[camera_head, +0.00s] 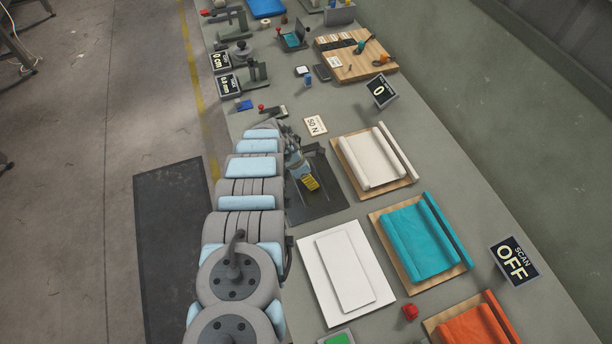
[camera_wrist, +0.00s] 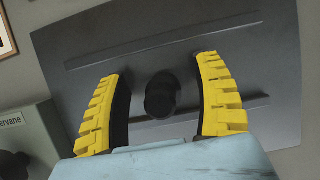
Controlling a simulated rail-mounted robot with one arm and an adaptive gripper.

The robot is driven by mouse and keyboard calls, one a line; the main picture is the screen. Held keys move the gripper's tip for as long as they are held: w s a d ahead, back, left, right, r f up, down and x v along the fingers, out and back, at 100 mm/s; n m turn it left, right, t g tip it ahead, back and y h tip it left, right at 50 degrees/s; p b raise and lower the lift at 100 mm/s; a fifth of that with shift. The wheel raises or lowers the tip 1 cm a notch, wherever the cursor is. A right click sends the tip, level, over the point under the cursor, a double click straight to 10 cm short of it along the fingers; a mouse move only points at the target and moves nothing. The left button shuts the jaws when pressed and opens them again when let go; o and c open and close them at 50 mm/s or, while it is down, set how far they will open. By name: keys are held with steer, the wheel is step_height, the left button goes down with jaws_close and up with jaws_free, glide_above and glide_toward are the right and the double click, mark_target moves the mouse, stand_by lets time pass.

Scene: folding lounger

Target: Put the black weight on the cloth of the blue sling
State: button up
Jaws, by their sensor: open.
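The black weight (camera_wrist: 162,94) shows in the wrist view as a dark round shape on a dark grey plate (camera_wrist: 240,50) with raised bars. My gripper (camera_wrist: 160,72) is open, its yellow ridged fingers on either side of the weight and apart from it. In the head view my gripper (camera_head: 311,183) is over the dark plate (camera_head: 322,209), and I cannot make out the weight there. The blue sling (camera_head: 422,240) is a teal cloth with rolled sides on a wooden board, to the lower right of the plate. Its cloth is bare.
A white sling (camera_head: 368,160) lies above the blue one and an orange sling (camera_head: 468,325) below. A SCAN OFF sign (camera_head: 514,262) stands at the right.

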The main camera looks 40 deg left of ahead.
jaws_close()
steer(key=shift+r, duration=0.2)
stand_by(0.3)
steer(key=shift+r, duration=1.5)
steer(key=shift+s+d+r, duration=0.35)
steer(key=shift+s+r, duration=0.4)
steer(key=shift+r, duration=0.15)
steer(key=shift+s+d+r, duration=0.3)
steer(key=shift+s+r, duration=0.45)
steer(key=shift+r, duration=0.15)
steer(key=s+d+r+p, duration=0.4)
steer(key=s+r+p, duration=0.2)
steer(key=s+p, duration=0.4)
steer(key=shift+p, duration=0.45)
